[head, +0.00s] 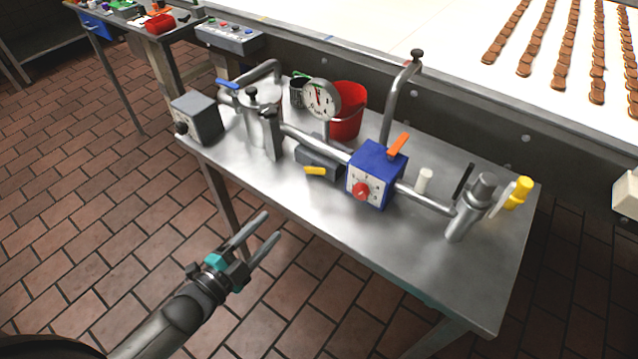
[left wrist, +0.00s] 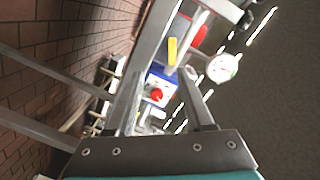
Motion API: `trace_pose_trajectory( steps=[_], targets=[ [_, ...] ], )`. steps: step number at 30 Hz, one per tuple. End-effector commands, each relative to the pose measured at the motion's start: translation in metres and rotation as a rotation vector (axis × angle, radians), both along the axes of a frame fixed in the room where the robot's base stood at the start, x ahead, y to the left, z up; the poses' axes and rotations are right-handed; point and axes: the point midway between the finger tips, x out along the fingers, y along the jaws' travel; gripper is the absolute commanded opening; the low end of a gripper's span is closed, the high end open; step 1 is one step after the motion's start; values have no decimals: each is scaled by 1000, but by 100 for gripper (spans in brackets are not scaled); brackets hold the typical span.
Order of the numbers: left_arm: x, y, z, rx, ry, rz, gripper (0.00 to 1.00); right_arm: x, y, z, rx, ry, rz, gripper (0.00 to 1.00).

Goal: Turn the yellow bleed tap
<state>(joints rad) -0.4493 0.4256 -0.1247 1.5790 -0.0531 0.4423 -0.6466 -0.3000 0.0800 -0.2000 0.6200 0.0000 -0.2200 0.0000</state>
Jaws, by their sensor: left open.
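The yellow tap handle (head: 315,170) sits at the front of the pipe assembly, below the round gauge and left of the blue box. It also shows in the left wrist view (left wrist: 172,50), beyond my fingertips. My left gripper (head: 271,224) is open and empty, in front of the table and apart from the tap. Its two fingers point toward the table in the left wrist view (left wrist: 162,70). My right gripper is not in view.
The steel table (head: 290,198) carries a blue box (head: 379,165) with a red knob, a gauge (head: 321,100), a red bucket (head: 347,108), a grey box (head: 197,118) and a yellow-capped part (head: 519,192). The table's front strip is bare. A conveyor (head: 400,35) runs behind.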

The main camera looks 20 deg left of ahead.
Motion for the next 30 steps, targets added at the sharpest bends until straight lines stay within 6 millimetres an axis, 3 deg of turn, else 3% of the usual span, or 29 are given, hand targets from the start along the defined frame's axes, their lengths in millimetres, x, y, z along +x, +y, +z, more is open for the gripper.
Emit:
trace_pose_trajectory(
  steps=[4,10,30],
  targets=[
    [3,-7,23,30,-90,-41,52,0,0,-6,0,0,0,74],
    [18,-13,27,32,-103,-44,52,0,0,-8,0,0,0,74],
    [121,-51,25,31,-98,-43,52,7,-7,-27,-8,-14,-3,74]
  ],
)
